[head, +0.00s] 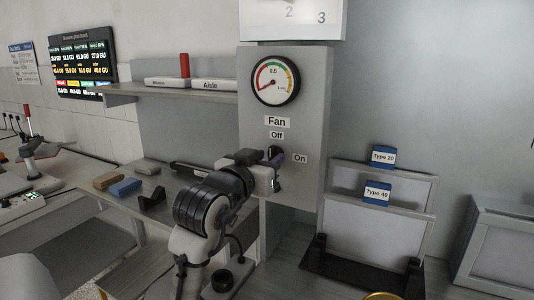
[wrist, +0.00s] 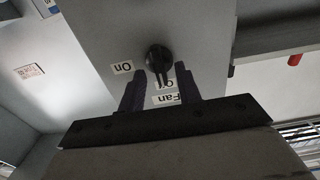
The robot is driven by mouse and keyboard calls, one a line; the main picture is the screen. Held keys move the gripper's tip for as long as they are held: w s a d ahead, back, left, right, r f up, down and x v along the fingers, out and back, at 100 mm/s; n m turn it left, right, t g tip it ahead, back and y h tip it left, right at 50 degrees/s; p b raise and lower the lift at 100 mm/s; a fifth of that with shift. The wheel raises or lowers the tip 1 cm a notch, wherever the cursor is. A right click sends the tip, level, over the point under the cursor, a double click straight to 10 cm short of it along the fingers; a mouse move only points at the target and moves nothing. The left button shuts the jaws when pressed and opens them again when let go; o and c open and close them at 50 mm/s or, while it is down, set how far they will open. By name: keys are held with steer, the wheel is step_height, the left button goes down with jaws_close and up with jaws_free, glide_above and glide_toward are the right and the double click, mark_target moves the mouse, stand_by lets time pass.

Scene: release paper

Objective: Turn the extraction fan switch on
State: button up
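The fan switch is a round black knob (wrist: 158,57) with a narrow lever, on a grey panel (head: 313,112). The wrist view is upside down; there the lever points down toward the "Off" label (wrist: 172,84), and the "On" label (wrist: 122,67) is left of the knob. In the head view, "Off" (head: 277,135) is above the knob and "On" (head: 300,158) to its right. My gripper (wrist: 160,78) is open in front of the panel, one finger on each side of the lever, with visible gaps. My gripper (head: 277,172) partly hides the knob in the head view.
A round gauge (head: 275,81) is above the "Fan" label. A shelf (head: 165,92) and bench with small blocks (head: 125,187) lie left. Framed boards with "Type 20" (head: 383,157) and "Type 40" (head: 377,192) tags stand right of the panel.

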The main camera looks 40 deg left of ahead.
steer(key=shift+w, duration=0.25)
jaws_close()
